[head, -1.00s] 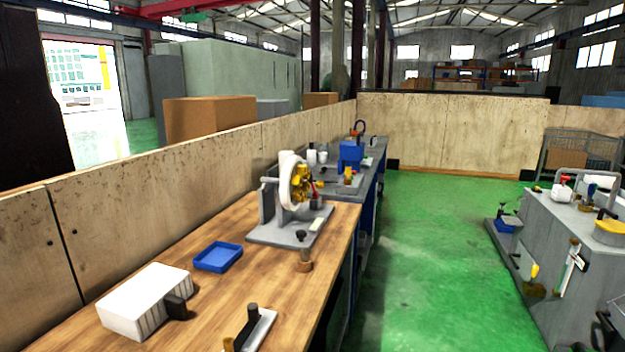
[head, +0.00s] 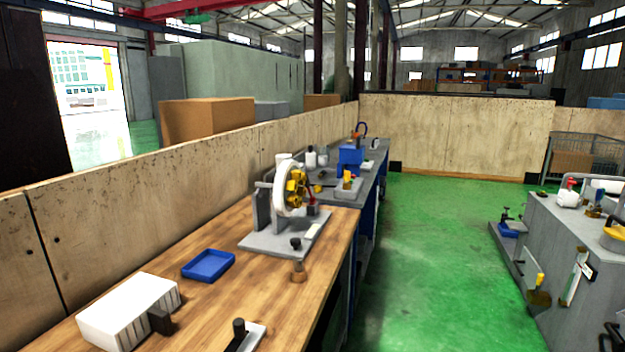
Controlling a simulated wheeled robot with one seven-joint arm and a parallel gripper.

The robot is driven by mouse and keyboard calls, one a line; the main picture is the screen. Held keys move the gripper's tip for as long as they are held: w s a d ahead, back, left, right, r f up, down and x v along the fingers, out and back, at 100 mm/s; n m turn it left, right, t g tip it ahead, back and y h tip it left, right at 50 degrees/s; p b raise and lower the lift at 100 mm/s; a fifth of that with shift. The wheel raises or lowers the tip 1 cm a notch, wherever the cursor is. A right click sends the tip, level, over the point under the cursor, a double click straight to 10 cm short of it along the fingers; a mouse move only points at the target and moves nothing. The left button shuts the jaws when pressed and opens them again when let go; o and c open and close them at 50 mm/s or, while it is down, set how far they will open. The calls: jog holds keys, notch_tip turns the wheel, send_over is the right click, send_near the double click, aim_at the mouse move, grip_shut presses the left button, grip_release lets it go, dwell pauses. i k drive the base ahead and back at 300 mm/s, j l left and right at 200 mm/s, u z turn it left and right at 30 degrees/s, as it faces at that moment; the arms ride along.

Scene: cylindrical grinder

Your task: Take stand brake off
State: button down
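The grey stand (head: 262,238) is on the wooden bench, left of the picture's middle. It carries a white wheel (head: 284,186) with a yellow hub (head: 296,188), upright between grey supports. A small red lever (head: 310,198) with a dark block below it shows at the wheel's right side. A black knob (head: 295,243) shows at the front of the stand's base. I cannot tell for sure which part is the brake or how it is set.
A blue tray (head: 208,265), a white ribbed block (head: 128,312) and a small brown piece (head: 298,273) lie on the wooden bench (head: 235,305). A grey bench (head: 345,190) stands beyond. The green floor (head: 430,270) is clear up to the grey machine (head: 570,250) on the right.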

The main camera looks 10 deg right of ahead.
aim_at(308, 187)
jog(key=i+l+z, duration=0.3)
jog(key=i, duration=0.15)
jog(key=i+l+z, duration=0.25)
jog(key=i, duration=0.2)
jog(key=i+z, duration=0.3)
jog(key=i, duration=1.95)
jog(key=i+l+u, duration=0.1)
jog(key=i+u, duration=0.25)
jog(key=i, duration=0.2)
jog(key=i+l+u, duration=0.3)
jog(key=i, duration=0.2)
jog(key=i+l+u, duration=0.35)
jog(key=i, duration=0.15)
jog(key=i+l+u, duration=0.4)
jog(key=u, duration=0.2)
jog(key=i+l+u, duration=0.15)
jog(key=l+u, duration=0.15)
jog(key=i+l+u, duration=0.15)
jog(key=l+u, duration=0.15)
jog(key=l, duration=0.15)
jog(key=l+u, duration=0.3)
jog(key=i+l+u, duration=0.1)
jog(key=l+u, duration=0.2)
jog(key=l, duration=0.2)
jog(key=k+l+u, duration=0.1)
jog(key=l+u, duration=0.25)
jog(key=l, duration=0.7)
